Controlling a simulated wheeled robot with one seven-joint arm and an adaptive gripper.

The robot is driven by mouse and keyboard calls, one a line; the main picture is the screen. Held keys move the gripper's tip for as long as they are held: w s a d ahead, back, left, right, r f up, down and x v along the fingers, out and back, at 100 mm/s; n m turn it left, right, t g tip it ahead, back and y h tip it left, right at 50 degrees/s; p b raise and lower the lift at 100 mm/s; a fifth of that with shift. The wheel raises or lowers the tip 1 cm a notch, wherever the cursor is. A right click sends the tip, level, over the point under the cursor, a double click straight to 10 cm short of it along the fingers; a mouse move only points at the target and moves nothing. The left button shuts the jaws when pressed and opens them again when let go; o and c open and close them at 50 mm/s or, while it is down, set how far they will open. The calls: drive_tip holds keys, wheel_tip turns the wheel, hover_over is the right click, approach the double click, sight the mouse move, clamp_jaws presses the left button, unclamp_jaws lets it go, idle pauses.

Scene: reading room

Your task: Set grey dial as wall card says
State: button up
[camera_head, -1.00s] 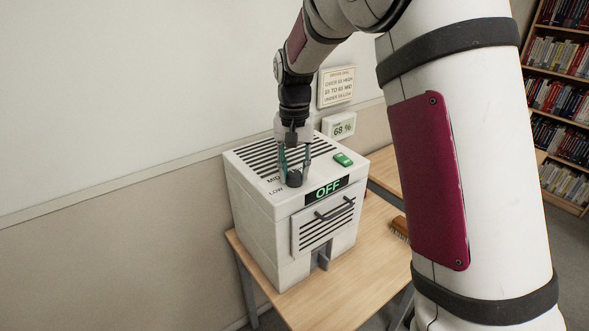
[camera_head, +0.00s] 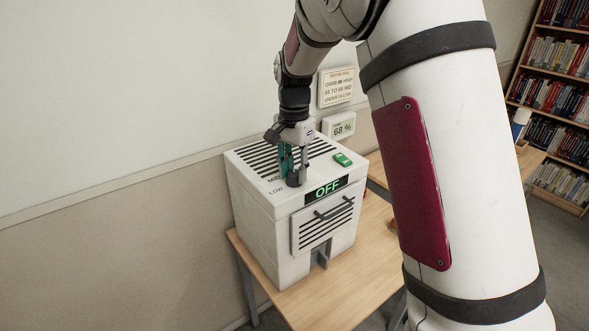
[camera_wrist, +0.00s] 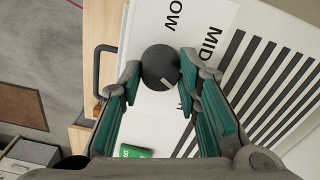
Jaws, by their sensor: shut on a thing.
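The dark grey round dial (camera_head: 294,180) is on top of the white machine (camera_head: 262,225), near its front edge. It also shows in the wrist view (camera_wrist: 158,66), with a pale mark at its lower right. LOW and MID are printed beside it; any further label is hidden. My gripper (camera_head: 293,172) points down with its green-padded fingers shut on the dial's sides. The wall card (camera_head: 342,87) has lines ending in HIGH, MID and LOW; its numbers are too small to read surely. The meter (camera_head: 339,126) below it reads 68 %.
A green switch (camera_head: 342,159) sits on the machine top, right of the dial. The front display (camera_head: 327,189) reads OFF, above a handled, slotted front panel (camera_head: 322,224). The machine stands on a wooden table (camera_head: 350,270). Bookshelves (camera_head: 560,100) stand far right.

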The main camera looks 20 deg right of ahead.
sight(294, 173)
idle(0.4)
drive_tip(key=o, duration=1.1)
drive_tip(key=shift+o, duration=0.2)
wheel_tip(294, 173, up, 12)
drive_tip(key=s+r+n+t, duration=0.1)
drive_tip(key=s+n+t, duration=0.4)
drive_tip(key=s, duration=2.5)
drive_tip(key=n, duration=0.6)
drive_tip(key=shift+r+t, duration=0.3)
drive_tip(key=shift+r, duration=0.05)
